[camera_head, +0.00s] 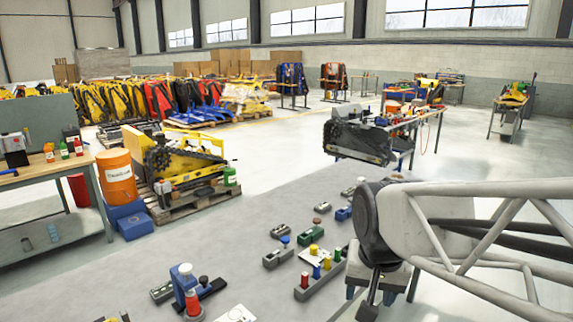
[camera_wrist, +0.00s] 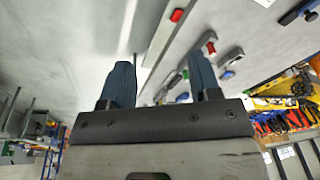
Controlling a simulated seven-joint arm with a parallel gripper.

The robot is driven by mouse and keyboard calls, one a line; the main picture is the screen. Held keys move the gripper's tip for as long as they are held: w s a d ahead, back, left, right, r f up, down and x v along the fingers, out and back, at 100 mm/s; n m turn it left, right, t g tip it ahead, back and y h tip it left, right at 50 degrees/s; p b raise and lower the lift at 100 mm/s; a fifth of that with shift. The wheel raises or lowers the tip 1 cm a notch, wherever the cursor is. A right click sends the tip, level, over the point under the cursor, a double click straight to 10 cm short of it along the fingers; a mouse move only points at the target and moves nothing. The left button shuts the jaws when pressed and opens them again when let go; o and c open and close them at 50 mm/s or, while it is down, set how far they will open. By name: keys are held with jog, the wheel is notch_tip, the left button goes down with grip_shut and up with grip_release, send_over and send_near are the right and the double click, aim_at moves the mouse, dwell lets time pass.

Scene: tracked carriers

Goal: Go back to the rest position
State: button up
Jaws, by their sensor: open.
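My gripper (camera_wrist: 160,62) is open in the wrist view, with its two dark blue-grey fingers apart and nothing between them. Beyond the fingers is the grey work surface, with a long grey carrier bearing a red piece (camera_wrist: 177,15) and a small grey block with a blue piece (camera_wrist: 228,73). In the head view my white tubular arm comes in from the right, and its dark end parts hang over the right side of the work surface (camera_head: 245,215). I cannot clearly make out the fingers there.
The work surface holds a long grey carrier (camera_head: 318,283) with coloured pegs, a green block (camera_head: 311,234), a blue clamp-like piece (camera_head: 183,283) and a red piece (camera_head: 194,304). Beyond stand an orange barrel (camera_head: 116,178), a yellow machine on a pallet (camera_head: 185,155) and a dark machine (camera_head: 358,137).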

jog(key=s+d+f+n, duration=0.1)
jog(key=s+d, duration=0.3)
jog(key=s, duration=0.4)
jog(key=shift+s+f+n, duration=0.3)
jog(key=shift+f+n, duration=0.05)
jog(key=shift+n, duration=0.35)
